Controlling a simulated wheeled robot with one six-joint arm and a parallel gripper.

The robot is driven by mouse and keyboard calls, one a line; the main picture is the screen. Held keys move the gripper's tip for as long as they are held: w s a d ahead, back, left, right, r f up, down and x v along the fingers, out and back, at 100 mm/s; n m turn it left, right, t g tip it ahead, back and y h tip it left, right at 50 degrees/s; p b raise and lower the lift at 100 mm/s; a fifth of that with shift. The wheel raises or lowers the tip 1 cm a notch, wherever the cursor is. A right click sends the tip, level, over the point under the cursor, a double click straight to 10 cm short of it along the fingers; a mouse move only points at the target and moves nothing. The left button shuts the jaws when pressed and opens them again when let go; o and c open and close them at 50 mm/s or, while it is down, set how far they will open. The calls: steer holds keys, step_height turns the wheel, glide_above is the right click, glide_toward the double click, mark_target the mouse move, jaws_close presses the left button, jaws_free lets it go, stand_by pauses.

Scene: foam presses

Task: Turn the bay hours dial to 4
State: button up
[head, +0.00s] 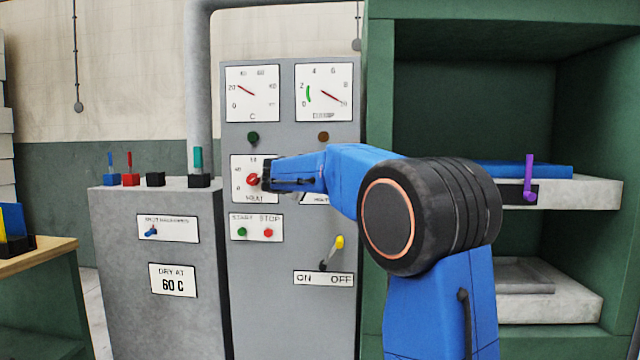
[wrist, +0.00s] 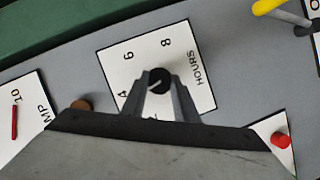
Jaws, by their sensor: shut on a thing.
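The bay hours dial plate (wrist: 200,98) is white, marked HOURS, with 4, 6 and 8 readable in the wrist view. Its round black knob (wrist: 159,76) has a pale pointer line slanting down-left, roughly toward the 4; the exact setting is hard to tell. My gripper (wrist: 160,93) is shut on this knob, one finger on each side. In the head view my gripper (head: 292,183) is at the grey control panel, and my blue arm hides the hours knob and most of its plate (head: 315,198).
The heat dial's red knob (head: 252,180) is close left of my gripper. Start and stop buttons (head: 268,233) and a yellow-tipped lever (head: 338,243) are below. Gauges (head: 323,92) and a brown lamp (head: 323,137) are above. The green press frame (head: 378,60) stands right.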

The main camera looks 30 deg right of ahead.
steer(key=shift+d+m+y, duration=0.1)
steer(key=shift+m+y, duration=0.4)
steer(key=shift+m, duration=0.4)
steer(key=shift+f, duration=0.1)
steer(key=o, duration=1)
steer(key=shift+o, duration=0.2)
steer(key=shift+s, duration=0.1)
steer(key=v, duration=1.7)
steer(key=shift+r, duration=0.2)
steer(key=shift+s, duration=0.1)
